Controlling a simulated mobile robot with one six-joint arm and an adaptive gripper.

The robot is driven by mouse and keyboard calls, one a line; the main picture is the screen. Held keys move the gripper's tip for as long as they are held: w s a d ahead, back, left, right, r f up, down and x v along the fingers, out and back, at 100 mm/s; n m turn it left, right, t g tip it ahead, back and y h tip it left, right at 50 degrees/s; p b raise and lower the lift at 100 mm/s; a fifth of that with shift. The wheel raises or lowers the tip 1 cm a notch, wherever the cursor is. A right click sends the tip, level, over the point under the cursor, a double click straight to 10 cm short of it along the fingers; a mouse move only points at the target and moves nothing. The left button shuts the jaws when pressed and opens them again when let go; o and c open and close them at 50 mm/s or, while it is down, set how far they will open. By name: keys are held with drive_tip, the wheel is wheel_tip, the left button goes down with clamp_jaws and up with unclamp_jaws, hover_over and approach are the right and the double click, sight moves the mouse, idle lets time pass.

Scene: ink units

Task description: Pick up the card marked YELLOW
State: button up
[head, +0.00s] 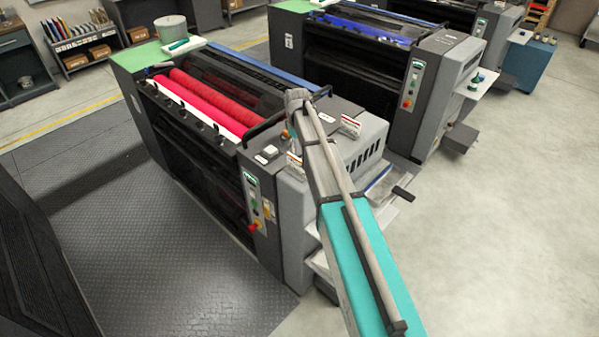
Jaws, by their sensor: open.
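No card with a readable YELLOW marking shows in the head view. A small white card with a red band (350,126) stands on top of the near press, just right of my arm. Another small card with an orange-red edge (292,160) stands just left of my arm, partly hidden by it. The print on both is too small to read. My arm reaches up from the lower right over the near press. My gripper is not visible; the arm hides what lies behind it.
The near press (364,140) has red rollers (210,97) and a side control panel (258,205). A second press (436,84) with blue ink stands behind it. A grey tub (170,28) sits at the near press's far end. Pale floor (500,230) at right is clear.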

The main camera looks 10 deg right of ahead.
sight(297, 158)
drive_tip(key=shift+f+b, duration=1.35)
drive_tip(key=shift+f, duration=0.35)
drive_tip(key=shift+w+f+b, duration=0.15)
drive_tip(key=shift+f+b, duration=1.15)
drive_tip(key=shift+w+f+b, duration=0.15)
drive_tip(key=shift+f+b, duration=1.15)
clamp_jaws()
